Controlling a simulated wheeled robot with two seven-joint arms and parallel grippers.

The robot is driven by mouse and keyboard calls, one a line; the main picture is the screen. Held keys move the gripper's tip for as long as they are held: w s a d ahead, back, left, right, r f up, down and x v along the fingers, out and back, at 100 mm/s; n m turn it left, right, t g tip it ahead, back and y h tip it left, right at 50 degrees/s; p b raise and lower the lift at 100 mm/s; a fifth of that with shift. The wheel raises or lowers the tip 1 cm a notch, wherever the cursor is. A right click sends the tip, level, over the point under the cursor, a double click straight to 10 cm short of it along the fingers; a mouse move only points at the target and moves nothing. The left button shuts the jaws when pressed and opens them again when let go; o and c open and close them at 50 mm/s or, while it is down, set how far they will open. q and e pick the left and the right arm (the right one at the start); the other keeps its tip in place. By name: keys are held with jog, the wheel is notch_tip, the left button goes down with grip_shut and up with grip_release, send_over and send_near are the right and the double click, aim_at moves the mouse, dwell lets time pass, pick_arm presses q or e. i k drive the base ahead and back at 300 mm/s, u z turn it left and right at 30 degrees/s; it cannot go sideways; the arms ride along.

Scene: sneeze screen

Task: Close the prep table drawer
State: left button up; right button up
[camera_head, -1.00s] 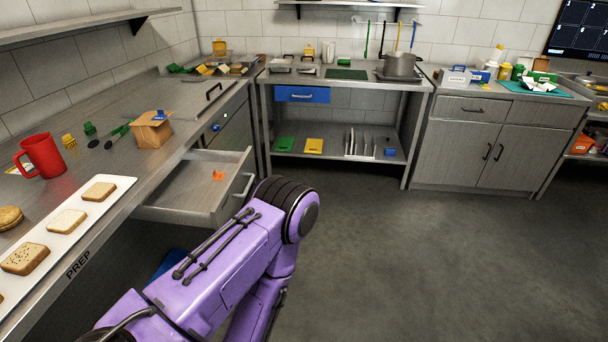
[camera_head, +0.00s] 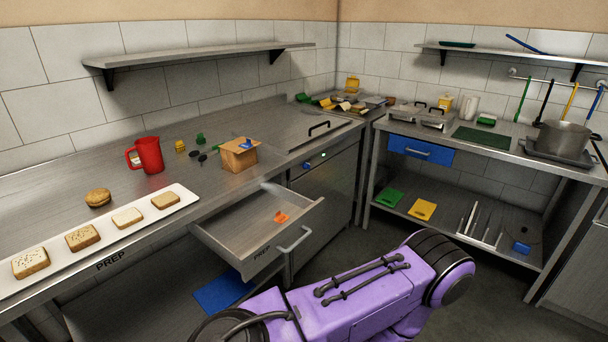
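The prep table drawer (camera_head: 240,240) is pulled out from under the steel prep table (camera_head: 75,202). It has a PREP label and a bar handle (camera_head: 294,240) on its front. A small orange object (camera_head: 281,217) lies inside the drawer. A purple arm of mine crosses the bottom of the view, in front of the drawer and apart from its handle as far as I can tell. Neither gripper shows in the view.
On the prep table are a white tray (camera_head: 75,262) with bread slices, a red jug (camera_head: 150,155) and a cardboard box (camera_head: 238,156). A blue board (camera_head: 222,292) lies on the lower shelf. A second counter with a blue drawer (camera_head: 420,150) and a pot (camera_head: 563,138) stands right.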

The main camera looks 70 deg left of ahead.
aim_at(243, 231)
jog(key=u, duration=0.8)
jog(key=i, duration=0.9)
jog(key=u, duration=0.9)
